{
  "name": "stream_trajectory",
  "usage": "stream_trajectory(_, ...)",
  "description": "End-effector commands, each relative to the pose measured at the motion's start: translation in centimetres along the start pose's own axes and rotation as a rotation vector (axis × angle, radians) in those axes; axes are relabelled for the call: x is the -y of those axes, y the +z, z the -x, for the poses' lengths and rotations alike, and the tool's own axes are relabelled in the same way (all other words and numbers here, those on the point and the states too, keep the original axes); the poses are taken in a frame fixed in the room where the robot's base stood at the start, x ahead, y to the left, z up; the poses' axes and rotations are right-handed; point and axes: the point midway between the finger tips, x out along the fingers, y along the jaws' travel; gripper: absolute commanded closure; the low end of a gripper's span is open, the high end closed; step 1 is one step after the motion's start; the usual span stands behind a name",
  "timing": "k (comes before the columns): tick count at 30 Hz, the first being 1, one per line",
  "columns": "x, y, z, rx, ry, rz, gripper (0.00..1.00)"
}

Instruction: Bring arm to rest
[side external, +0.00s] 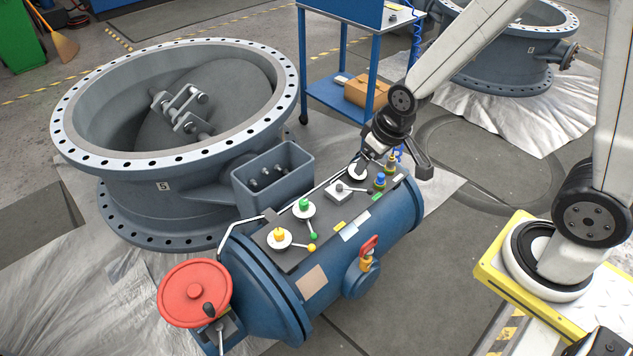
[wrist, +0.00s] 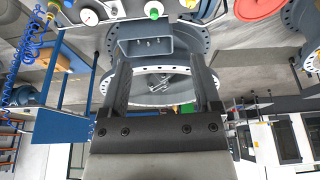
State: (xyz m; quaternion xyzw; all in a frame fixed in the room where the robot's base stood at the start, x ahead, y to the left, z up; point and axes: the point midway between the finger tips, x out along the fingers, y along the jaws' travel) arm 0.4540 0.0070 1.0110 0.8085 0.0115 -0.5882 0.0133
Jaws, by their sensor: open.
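My gripper (side external: 424,168) hangs at the far right end of the blue cylindrical valve unit (side external: 402,212) in the side view, close to its top panel. In the wrist view my gripper (wrist: 158,78) has its two dark fingers spread apart, with nothing between them. I cannot tell the exact gap between gripper and panel.
A large grey butterfly valve (side external: 165,228) stands left, another (side external: 510,72) behind right. A red handwheel (side external: 195,292) is at the unit's near end. A blue cart (side external: 335,95) with a cardboard box (side external: 366,92) stands behind. Floor shows clear at lower right of the unit.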

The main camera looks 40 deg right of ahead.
Motion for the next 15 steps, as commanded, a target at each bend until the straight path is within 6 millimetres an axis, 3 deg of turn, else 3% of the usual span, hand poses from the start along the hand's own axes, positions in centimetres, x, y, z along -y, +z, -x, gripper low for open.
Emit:
stream_trajectory(6,-0.4,3.5,3.0,0.052,0.002,-0.024,0.19)
stream_trajectory(15,-0.5,5.3,4.1,0.083,0.002,-0.036,0.19)
